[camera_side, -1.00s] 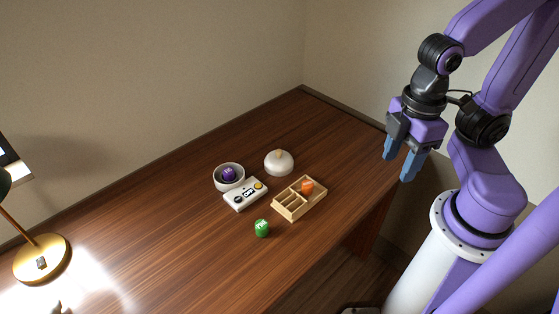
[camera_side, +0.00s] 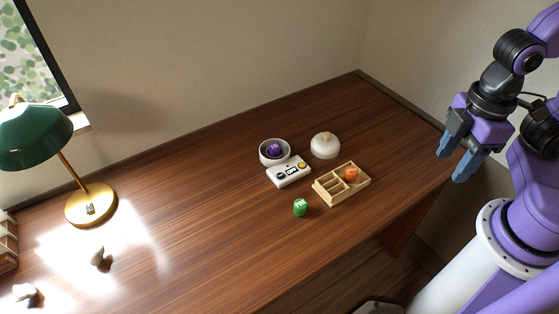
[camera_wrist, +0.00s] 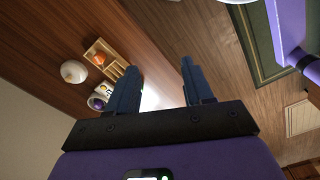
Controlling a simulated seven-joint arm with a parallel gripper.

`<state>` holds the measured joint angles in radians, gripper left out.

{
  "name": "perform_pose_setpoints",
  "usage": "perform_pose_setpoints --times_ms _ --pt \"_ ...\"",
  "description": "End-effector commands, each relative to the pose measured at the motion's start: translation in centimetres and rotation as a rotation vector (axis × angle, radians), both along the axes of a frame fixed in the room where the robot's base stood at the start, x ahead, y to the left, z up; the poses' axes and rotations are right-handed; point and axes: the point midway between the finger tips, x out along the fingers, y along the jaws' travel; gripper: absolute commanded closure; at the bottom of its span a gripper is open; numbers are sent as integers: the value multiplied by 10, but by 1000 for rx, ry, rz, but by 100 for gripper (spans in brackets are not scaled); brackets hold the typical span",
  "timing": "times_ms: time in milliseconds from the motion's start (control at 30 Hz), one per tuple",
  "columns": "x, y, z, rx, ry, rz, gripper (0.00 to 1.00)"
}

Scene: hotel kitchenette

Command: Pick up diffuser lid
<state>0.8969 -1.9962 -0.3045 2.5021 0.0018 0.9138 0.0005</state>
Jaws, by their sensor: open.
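The diffuser lid (camera_side: 325,147) is a white dome with a small wooden knob, resting on the brown desk behind a wooden tray. It also shows in the wrist view (camera_wrist: 74,72) at the left. A white round diffuser bowl (camera_side: 264,154) holding a purple ball (camera_side: 275,151) stands to the left of the lid. A white control panel (camera_side: 289,172) with a dark and a yellow knob lies in front of the bowl. My gripper (camera_side: 452,163) is open and empty, well to the right of the lid, near the desk's right edge. It also shows in the wrist view (camera_wrist: 158,80).
A wooden divided tray (camera_side: 333,202) holds an orange item (camera_side: 351,173). A green item (camera_side: 300,208) stands in front of it. A green lamp (camera_side: 35,135) with a brass base and small pale objects (camera_side: 97,257) are at the left. The desk's back and middle left are clear.

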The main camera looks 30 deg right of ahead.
Motion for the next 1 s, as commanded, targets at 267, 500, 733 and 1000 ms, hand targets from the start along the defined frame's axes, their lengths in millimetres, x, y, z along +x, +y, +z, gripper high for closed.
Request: perform_pose_setpoints --times_ms 267,500,733,1000 --pt "0 0 0 0 0 0 0" --pt "2 1 0 0 0 3 0" --pt "46 23 3 -9 -2 84 0" --pt "145 44 -4 -20 -3 269 0"
